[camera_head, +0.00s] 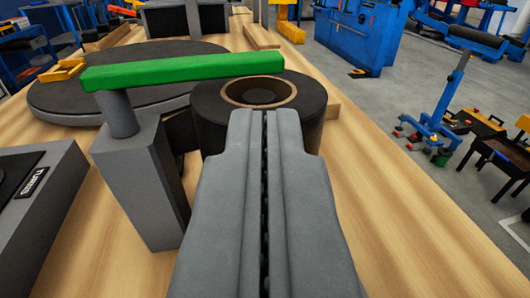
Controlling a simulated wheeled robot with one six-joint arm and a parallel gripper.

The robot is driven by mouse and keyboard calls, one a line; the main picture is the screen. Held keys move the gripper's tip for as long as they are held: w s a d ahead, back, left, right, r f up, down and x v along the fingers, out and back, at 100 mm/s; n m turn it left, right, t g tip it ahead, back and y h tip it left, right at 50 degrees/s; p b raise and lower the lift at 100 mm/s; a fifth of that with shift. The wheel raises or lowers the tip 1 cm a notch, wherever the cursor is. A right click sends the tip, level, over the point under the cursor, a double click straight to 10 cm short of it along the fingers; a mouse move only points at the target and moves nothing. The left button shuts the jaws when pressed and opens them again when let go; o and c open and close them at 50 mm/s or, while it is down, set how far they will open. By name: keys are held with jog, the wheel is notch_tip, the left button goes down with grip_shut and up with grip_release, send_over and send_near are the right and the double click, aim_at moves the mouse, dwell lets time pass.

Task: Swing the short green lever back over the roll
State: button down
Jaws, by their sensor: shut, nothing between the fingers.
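The short green lever (182,68) sits on a grey pivot pin on top of a grey post (140,185) at the left. It reaches to the right from the pin, and its right end shows at the far side of the roll's hole. The dark roll (212,115) lies on the wooden bench with a tan ring around its hole. My gripper (264,115) is shut and empty, its tips pointing forward at the near side of the roll. The gripper hides the roll's near middle. Whether lever and roll touch cannot be told.
A large dark round plate (60,98) lies behind the post, with a yellow piece (62,71) at its left. A grey box (45,220) stands at the near left. The wooden bench (390,235) is clear to the right, ending at an edge above the floor.

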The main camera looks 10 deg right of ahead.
jog(key=d+v, duration=0.1)
jog(key=v, duration=0.7)
jog(key=shift+s+d, duration=0.25)
jog(key=shift+d, duration=0.1)
jog(key=s+r+y, duration=0.1)
jog(key=s+r, duration=0.3)
jog(key=s, duration=0.5)
jog(key=s+a+r+n+y, duration=0.1)
jog(key=s+r, duration=0.3)
jog(key=s, duration=0.6)
jog(key=s+a+r+n+y, duration=0.1)
jog(key=s+r, duration=0.3)
jog(key=s, duration=0.5)
jog(key=shift+s+y, duration=0.3)
jog(key=shift+y, duration=0.1)
jog(key=shift+r, duration=0.1)
